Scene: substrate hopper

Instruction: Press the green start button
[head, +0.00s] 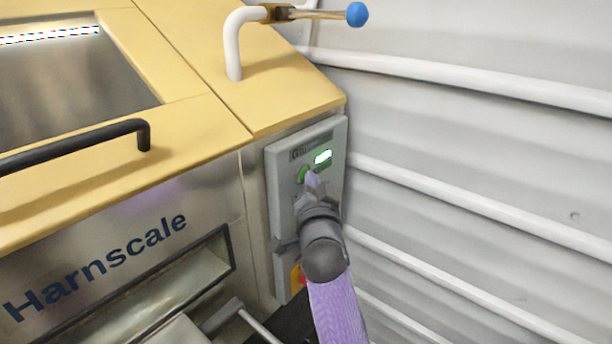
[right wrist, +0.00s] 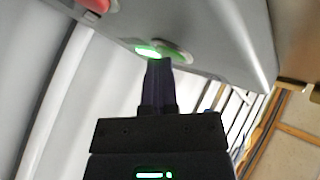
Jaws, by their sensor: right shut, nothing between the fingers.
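The green start button (head: 304,174) is on the grey control panel (head: 277,190) at the side of the hopper, just below and left of a lit white-green lamp (head: 322,157). My right gripper (head: 312,180) is shut and empty, its tips at the button's lower right edge in the head view. In the right wrist view the shut fingertips (right wrist: 158,62) reach up to the panel, just under a bright green-white spot and a dimmer green round part (right wrist: 178,54). I cannot tell whether they touch the button. My left gripper is not in view.
A red and yellow knob (head: 297,275) sits low on the panel, partly behind my right wrist. The yellow hopper top (head: 200,125) has a black handle (head: 80,147) and a white pipe (head: 233,45) with a blue-ended lever (head: 357,14). A ribbed white wall is on the right.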

